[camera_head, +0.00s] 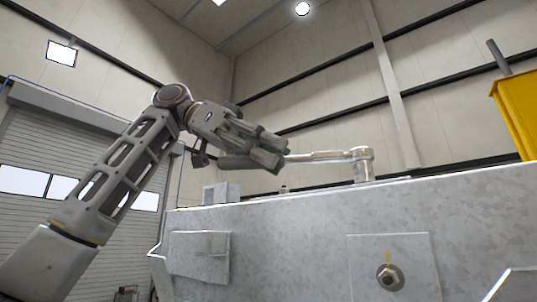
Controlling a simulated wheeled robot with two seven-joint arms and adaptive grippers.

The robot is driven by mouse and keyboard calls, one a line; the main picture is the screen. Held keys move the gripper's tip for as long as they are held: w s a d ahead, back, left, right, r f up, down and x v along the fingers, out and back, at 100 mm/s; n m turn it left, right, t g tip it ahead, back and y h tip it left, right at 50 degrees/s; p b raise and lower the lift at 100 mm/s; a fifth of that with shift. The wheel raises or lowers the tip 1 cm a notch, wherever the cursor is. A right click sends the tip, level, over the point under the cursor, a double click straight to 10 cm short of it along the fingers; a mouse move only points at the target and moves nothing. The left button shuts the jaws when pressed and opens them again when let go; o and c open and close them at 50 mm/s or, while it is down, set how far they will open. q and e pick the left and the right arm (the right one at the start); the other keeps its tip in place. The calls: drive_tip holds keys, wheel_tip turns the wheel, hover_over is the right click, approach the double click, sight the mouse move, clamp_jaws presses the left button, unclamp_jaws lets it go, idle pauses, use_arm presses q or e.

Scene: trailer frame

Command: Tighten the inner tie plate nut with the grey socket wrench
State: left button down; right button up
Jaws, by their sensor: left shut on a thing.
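The grey socket wrench (315,156) lies roughly level above the top edge of the grey trailer frame (280,235). My left gripper (277,155) is shut on the left end of its handle. The socket head (362,165) points down at the frame's top, to the right of the gripper. I cannot tell whether it sits on a nut, as its lower end and the frame's top surface are hidden. A hex nut (390,277) with an orange mark above it is on a square plate on the frame's near face. My right gripper is not in view.
A small bolt or nut (284,189) and a grey block (221,193) stand on the frame's top, left of the socket head. A yellow container (517,110) with a pipe stands at the right. The space above the wrench is clear.

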use_arm(q)
drive_tip(key=shift+s+a+f+n+t+b, duration=0.1)
drive_tip(key=shift+s+n+t+b, duration=0.35)
drive_tip(key=shift+s, duration=0.1)
drive_tip(key=shift+s+n+t, duration=0.35)
drive_tip(key=shift+s, duration=0.15)
drive_tip(key=shift+s+n+t+b, duration=0.8)
drive_tip(key=shift+s+n+t, duration=0.1)
drive_tip(key=shift+s, duration=0.15)
drive_tip(key=shift+s+d+n+t+b, duration=0.2)
drive_tip(key=shift+s+n+t, duration=0.3)
drive_tip(key=shift+s, duration=0.1)
drive_tip(key=shift+s+d+n+t+b, duration=0.15)
drive_tip(key=shift+s+n+t, duration=0.25)
drive_tip(key=shift+s+t, duration=0.15)
